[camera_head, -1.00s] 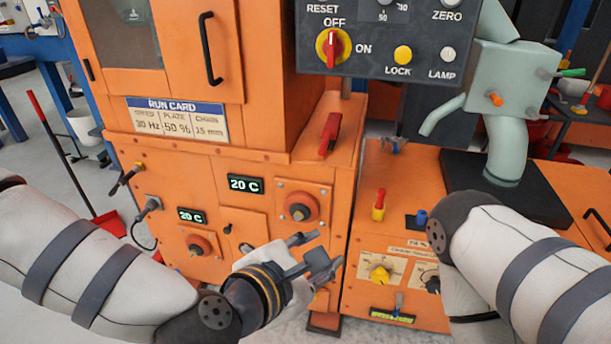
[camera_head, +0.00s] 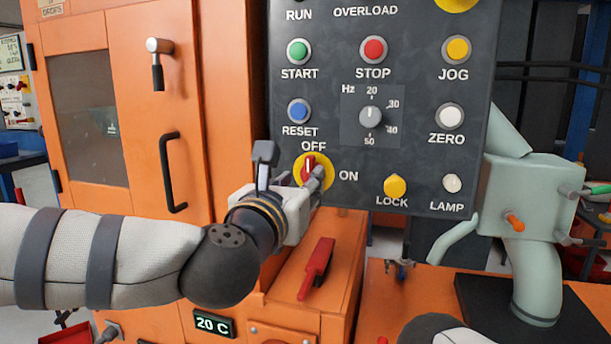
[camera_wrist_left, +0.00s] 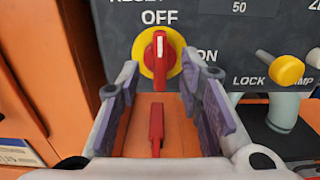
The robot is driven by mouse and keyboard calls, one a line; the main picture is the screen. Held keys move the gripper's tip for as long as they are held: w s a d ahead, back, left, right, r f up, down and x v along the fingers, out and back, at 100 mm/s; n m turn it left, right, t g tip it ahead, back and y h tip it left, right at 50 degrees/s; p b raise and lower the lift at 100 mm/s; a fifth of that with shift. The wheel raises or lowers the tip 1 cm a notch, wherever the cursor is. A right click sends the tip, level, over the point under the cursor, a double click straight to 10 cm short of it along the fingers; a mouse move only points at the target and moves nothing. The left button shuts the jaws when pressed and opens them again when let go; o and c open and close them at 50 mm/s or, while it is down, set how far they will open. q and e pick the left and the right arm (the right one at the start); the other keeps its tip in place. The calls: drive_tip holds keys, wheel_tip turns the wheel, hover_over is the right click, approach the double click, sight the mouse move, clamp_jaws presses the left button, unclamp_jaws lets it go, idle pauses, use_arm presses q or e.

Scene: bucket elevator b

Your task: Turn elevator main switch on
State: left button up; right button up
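The main switch (camera_head: 309,167) is a red handle on a yellow disc, low on the left of the dark control panel. Its handle stands upright at the OFF label, with ON to its right. My left gripper (camera_head: 291,172) is open in front of the switch and partly hides it. In the left wrist view the switch (camera_wrist_left: 159,55) shows between and just beyond the two spread fingers (camera_wrist_left: 161,85). I cannot tell whether a finger touches it; nothing is held. My right gripper is out of view; only a piece of my right arm shows at the bottom.
The control panel (camera_head: 390,100) carries the START button (camera_head: 299,50), STOP button (camera_head: 374,49), a Hz knob (camera_head: 371,117) and the LOCK knob (camera_head: 395,186). A red lever (camera_head: 318,266) sits below on the orange machine. A grey-green machine (camera_head: 530,200) stands at right.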

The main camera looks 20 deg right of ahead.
sight(306, 176)
use_arm(q)
drive_tip(key=shift+x, duration=1.85)
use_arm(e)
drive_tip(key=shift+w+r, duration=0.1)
use_arm(q)
clamp_jaws()
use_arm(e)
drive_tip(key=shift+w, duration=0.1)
use_arm(q)
drive_tip(key=shift+s+d+f+m+p, duration=0.1)
drive_tip(key=shift+m+p, duration=0.65)
drive_tip(key=shift+m, duration=2.2)
drive_tip(key=shift+s+d+f+m+p, duration=0.15)
drive_tip(key=shift+m+p, duration=0.65)
drive_tip(key=shift+m, duration=2.2)
drive_tip(key=shift+w+d+f+m+p, duration=0.1)
drive_tip(key=shift+m+p, duration=0.65)
drive_tip(key=shift+m, duration=2.2)
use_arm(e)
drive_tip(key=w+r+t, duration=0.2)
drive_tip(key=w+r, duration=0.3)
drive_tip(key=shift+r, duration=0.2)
use_arm(q)
drive_tip(key=shift+a, duration=0.1)
